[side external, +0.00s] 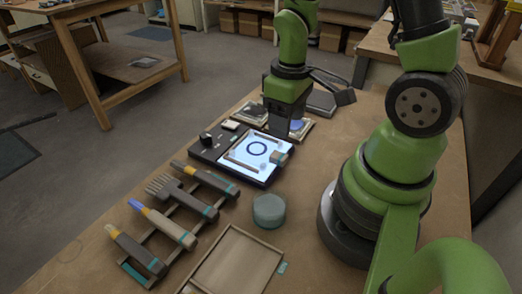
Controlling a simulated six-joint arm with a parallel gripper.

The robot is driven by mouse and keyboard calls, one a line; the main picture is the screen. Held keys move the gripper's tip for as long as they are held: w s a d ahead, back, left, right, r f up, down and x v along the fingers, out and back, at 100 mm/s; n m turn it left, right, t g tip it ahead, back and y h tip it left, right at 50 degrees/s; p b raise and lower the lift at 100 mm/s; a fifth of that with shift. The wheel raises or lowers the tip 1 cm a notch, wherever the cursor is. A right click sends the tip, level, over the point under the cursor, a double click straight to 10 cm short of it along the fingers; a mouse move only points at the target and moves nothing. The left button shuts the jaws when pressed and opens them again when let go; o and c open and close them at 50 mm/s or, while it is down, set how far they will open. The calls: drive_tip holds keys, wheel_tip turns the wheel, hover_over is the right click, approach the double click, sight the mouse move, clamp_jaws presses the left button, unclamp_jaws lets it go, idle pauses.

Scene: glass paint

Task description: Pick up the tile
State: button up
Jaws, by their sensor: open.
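A pale, lit square tile with a dark blue ring on it (250,158) lies on a black light pad (204,157) near the middle of the bench. I cannot tell where the glass tile's edge ends and the lit panel begins. My gripper (297,134) is low at the back right of the pad, below the green wrist. Its jaws are open, but the fingers are small and partly hidden by the wrist. I see nothing held between them. A small grey-teal block (280,158) sits at the pad's right edge.
A rack (133,272) holding several brushes and tools stands at the front left. A round teal pot (269,210) stands in front of the pad. A shallow wooden tray (235,262) is at the front. Small dishes (252,112) are behind the pad.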

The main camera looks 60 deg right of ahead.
sight(284, 157)
drive_tip(key=shift+w+d+f, duration=0.1)
drive_tip(key=shift+f, duration=2.4)
drive_tip(key=shift+d+f, duration=0.1)
drive_tip(key=shift+f, duration=2.4)
clamp_jaws()
drive_tip(key=shift+r, duration=0.2)
